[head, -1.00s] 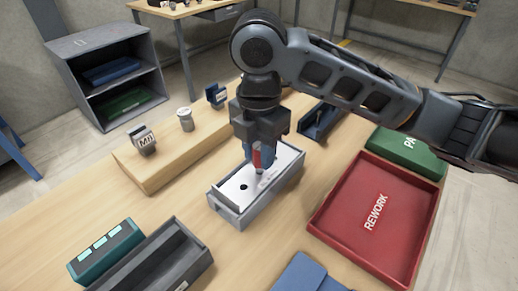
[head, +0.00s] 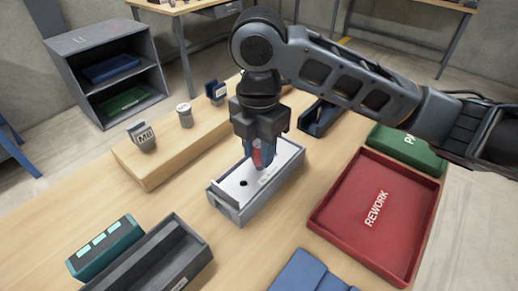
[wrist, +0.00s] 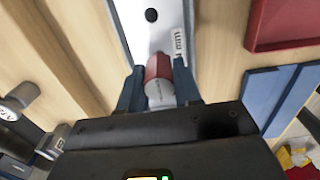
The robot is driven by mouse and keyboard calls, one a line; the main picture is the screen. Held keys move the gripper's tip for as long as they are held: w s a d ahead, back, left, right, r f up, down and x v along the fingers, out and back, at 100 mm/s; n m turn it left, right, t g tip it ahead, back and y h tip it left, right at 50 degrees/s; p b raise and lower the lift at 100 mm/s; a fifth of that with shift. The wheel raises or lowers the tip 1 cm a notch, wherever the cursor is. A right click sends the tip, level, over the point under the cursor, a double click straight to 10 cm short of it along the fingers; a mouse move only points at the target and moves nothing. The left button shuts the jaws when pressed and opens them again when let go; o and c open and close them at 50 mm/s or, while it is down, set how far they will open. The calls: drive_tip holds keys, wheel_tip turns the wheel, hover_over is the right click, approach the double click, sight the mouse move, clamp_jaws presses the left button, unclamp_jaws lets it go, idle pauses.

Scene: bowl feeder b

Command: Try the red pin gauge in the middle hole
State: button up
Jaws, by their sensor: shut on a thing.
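The red pin gauge (head: 257,158) is held upright between the blue fingers of my gripper (head: 262,162). My gripper is shut on it. In the wrist view the gauge (wrist: 158,70) shows its red handle and pale grey end cap, with my gripper's fingers (wrist: 160,95) on both sides. The gauge stands over the white plate (head: 230,186) of a grey box. One dark open hole (head: 243,184) shows in the plate, left of the gauge; it also shows in the wrist view (wrist: 151,15). The gauge's lower tip and any hole under it are hidden.
A red REWORK tray (head: 325,215) lies to the right, with a green tray (head: 408,150) behind it. A wooden ledge (head: 160,172) with small gauges is at the left. A teal box (head: 105,246) and dark tray (head: 150,262) stand in front.

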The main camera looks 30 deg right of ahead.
drive_tip(key=shift+r, duration=0.1)
drive_tip(key=shift+r+p, duration=2.05)
drive_tip(key=shift+r, duration=0.4)
drive_tip(key=shift+f, duration=0.15)
drive_tip(key=shift+f+b, duration=1.6)
drive_tip(key=shift+f, duration=0.4)
drive_tip(key=shift+f, duration=0.4)
drive_tip(key=shift+r, duration=0.1)
drive_tip(key=shift+r+p, duration=2.05)
drive_tip(key=shift+r, duration=0.45)
drive_tip(key=shift+f, duration=0.1)
